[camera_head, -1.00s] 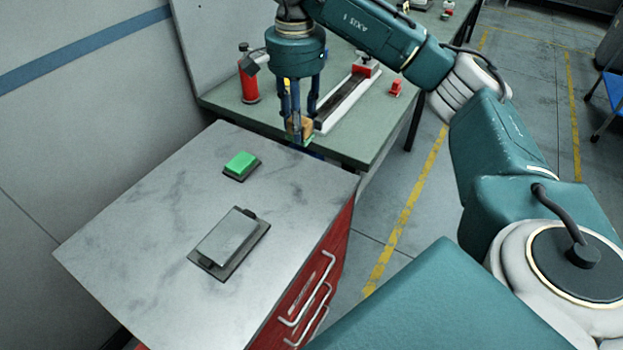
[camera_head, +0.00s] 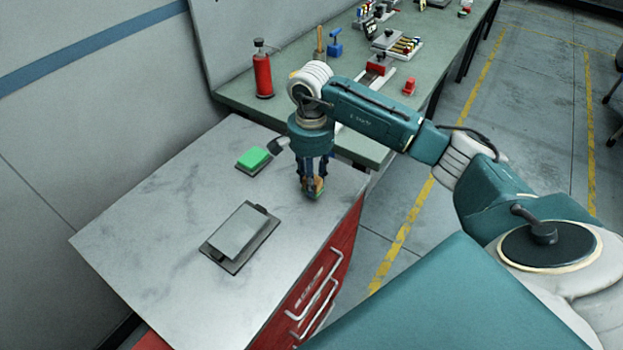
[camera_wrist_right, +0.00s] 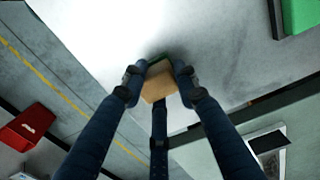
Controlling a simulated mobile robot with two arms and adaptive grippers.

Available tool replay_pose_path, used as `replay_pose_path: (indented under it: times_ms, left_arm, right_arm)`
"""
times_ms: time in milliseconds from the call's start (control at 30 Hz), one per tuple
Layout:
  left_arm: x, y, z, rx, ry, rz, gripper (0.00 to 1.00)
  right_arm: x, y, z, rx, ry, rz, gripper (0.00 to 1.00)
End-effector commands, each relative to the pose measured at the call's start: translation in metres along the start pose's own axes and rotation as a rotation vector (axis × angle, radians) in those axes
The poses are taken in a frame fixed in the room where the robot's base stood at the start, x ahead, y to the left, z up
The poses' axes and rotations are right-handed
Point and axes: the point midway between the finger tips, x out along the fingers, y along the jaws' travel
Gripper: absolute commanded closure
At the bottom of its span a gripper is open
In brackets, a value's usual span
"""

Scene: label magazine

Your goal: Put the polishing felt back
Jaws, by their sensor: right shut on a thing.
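My right gripper (camera_head: 313,188) points down above the right part of the grey cabinet top (camera_head: 150,225). Its fingers are shut on a small tan block with a green underside (camera_head: 314,189), which looks like the polishing felt. In the right wrist view the fingers (camera_wrist_right: 158,82) clasp the tan block (camera_wrist_right: 158,88), with a green edge on its far side. I cannot tell whether the block touches the cabinet top. A green block on a dark base (camera_head: 253,158) lies to the left of the gripper. A grey plate on a dark base (camera_head: 240,236) lies nearer. My left gripper is not in view.
A green workbench (camera_head: 290,95) stands behind the cabinet, with a red bottle (camera_head: 263,75), a red part (camera_head: 409,86) and several tools. The cabinet's red front has metal handles (camera_head: 318,300). The left part of the cabinet top is clear.

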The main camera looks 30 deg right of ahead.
Motion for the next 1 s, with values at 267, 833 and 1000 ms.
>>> replay_pose_path:
  times_ms: [267, 833, 1000]
  left_arm:
    - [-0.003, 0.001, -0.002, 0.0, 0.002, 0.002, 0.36]
    - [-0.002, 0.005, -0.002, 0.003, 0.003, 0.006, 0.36]
    - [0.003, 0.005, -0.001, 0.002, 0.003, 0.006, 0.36]
  right_arm:
    - [0.011, 0.0, 0.0, 0.0, 0.0, 0.0, 0.95]
    - [0.013, 0.0, 0.0, 0.0, 0.0, 0.0, 0.52]
    - [0.0, -0.002, -0.001, 0.0, 0.003, -0.006, 0.52]
